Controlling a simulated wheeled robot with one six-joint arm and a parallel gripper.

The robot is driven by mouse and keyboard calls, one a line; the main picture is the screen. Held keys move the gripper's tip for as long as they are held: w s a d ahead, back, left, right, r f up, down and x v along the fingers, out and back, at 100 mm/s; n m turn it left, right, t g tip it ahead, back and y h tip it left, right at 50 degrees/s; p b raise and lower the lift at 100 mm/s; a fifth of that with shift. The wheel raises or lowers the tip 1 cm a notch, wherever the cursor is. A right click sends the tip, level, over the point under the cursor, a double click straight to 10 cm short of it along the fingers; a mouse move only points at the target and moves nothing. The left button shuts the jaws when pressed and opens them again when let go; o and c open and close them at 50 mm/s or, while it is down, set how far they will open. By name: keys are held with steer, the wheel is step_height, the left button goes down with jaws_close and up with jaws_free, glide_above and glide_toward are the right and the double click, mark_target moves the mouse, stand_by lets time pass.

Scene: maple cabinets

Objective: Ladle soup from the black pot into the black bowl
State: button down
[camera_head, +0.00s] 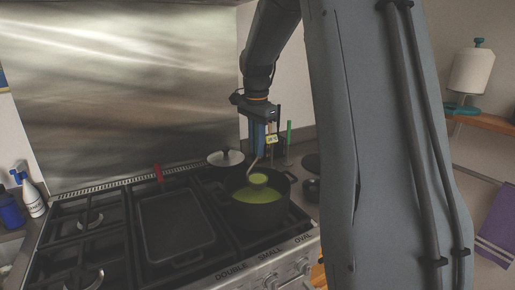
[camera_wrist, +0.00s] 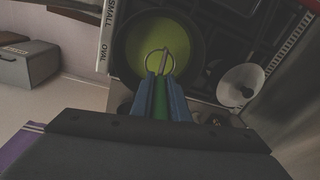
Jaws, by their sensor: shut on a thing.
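The black pot (camera_head: 281,217) stands on the right part of the stove and holds green soup (camera_head: 262,195). The pot also shows in the wrist view (camera_wrist: 124,62). My gripper (camera_head: 265,146) is above the pot, its blue fingers shut on the green handle of the ladle (camera_wrist: 160,88). The ladle's round head (camera_head: 258,178) is over the pot's opening and looks green inside; whether it is clear of the soup surface is hard to tell. A small dark bowl (camera_head: 312,189), seemingly the black bowl, sits on the counter right of the pot, partly hidden by my arm.
A black rectangular pan (camera_head: 173,225) lies on the stove left of the pot. A white lid (camera_head: 226,157) with a dark knob is behind the pot. A green upright stick (camera_head: 289,134) and another dark item (camera_head: 311,162) are at the back right.

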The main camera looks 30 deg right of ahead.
steer(key=shift+r+p, duration=1.6)
steer(key=shift+r, duration=1.9)
